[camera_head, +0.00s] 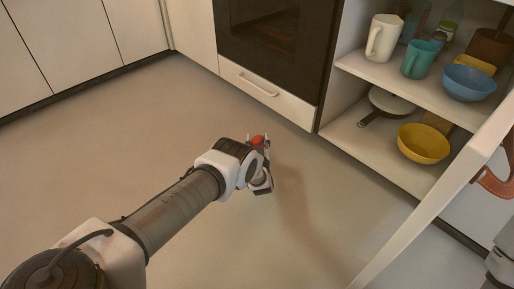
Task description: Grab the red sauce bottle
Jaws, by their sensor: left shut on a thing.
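The red sauce bottle (258,140) shows only as a small rounded red top between the fingers of my left gripper (259,146). The gripper is shut on it, out over the open floor in front of the oven. The fingers and the gripper body hide the rest of the bottle, so its tilt cannot be told. My right gripper is not in view; only part of an arm link of mine shows at the lower right edge.
An open cabinet holds a white jug (383,38), a teal mug (420,59), a blue bowl (468,83), a yellow bowl (423,144) and a pan (391,101). Its open door (440,190) with a leather pull (494,182) juts out at right. The floor (110,150) is clear.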

